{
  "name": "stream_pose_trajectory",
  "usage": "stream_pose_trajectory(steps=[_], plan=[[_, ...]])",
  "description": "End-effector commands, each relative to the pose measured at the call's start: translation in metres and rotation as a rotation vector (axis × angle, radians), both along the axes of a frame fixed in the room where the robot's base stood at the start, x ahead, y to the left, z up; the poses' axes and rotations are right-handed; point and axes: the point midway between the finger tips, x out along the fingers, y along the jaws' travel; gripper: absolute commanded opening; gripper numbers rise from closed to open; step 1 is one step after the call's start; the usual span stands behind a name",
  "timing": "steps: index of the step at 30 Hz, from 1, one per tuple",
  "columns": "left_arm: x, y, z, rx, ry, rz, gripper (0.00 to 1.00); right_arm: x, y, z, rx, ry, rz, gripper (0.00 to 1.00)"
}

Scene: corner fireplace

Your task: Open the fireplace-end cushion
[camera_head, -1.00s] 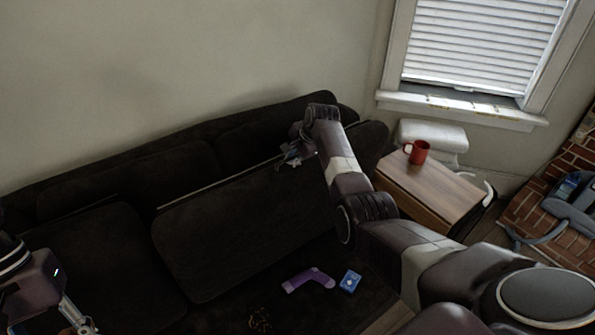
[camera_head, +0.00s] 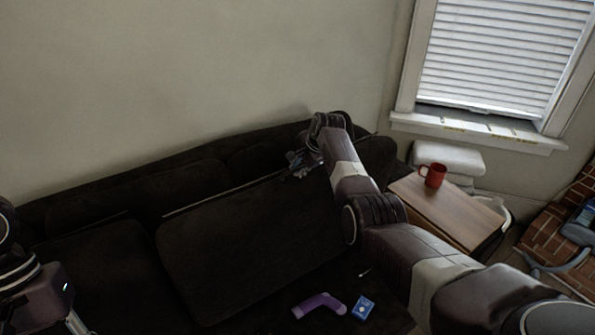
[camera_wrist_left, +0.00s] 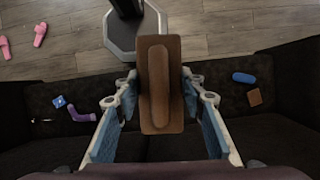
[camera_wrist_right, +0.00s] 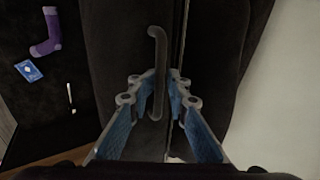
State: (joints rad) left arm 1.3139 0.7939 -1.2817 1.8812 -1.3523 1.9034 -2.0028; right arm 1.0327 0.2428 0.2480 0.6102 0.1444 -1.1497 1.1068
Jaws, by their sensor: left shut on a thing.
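The fireplace-end cushion (camera_head: 250,240) is the dark seat cushion at the right of the sofa in the head view. It stands steeply raised, its upper edge near the backrest. My right gripper (camera_head: 300,163) is at that upper edge. In the right wrist view, a dark bent handle (camera_wrist_right: 158,42) runs between the fingers of my right gripper (camera_wrist_right: 161,78); whether they press on it is unclear. In the head view the left fingers are mostly cut off at lower left.
A purple sock (camera_head: 320,304), a blue card box (camera_head: 363,307) and a thin white item (camera_head: 364,272) lie in front of the raised cushion. A red mug (camera_head: 432,176) stands on a wooden side table (camera_head: 450,210) beside the sofa. Bricks (camera_head: 550,250) are at far right.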

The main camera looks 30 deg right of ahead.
Motion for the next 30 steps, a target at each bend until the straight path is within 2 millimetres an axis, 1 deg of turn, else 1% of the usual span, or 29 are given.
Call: stream_pose_trajectory(steps=[8, 14, 17, 23, 30], plan=[[0.000, 0.000, 0.000, 0.000, 0.000, 0.000, 0.14, -0.002, 0.000, -0.002, 0.001, 0.006, 0.000, 0.15], [0.000, 0.000, 0.000, 0.000, 0.000, 0.000, 0.14, -0.008, 0.000, 0.008, 0.000, 0.005, 0.001, 0.15], [0.000, 0.000, 0.000, 0.000, 0.000, 0.000, 0.14, -0.014, 0.000, 0.016, 0.000, 0.005, 0.001, 0.15], [0.000, 0.000, 0.000, 0.000, 0.000, 0.000, 0.14, -0.028, -0.001, 0.040, 0.000, 0.003, -0.001, 0.15], [0.000, 0.000, 0.000, 0.000, 0.000, 0.000, 0.14, -0.048, -0.003, 0.075, -0.001, 0.001, -0.001, 0.15]])
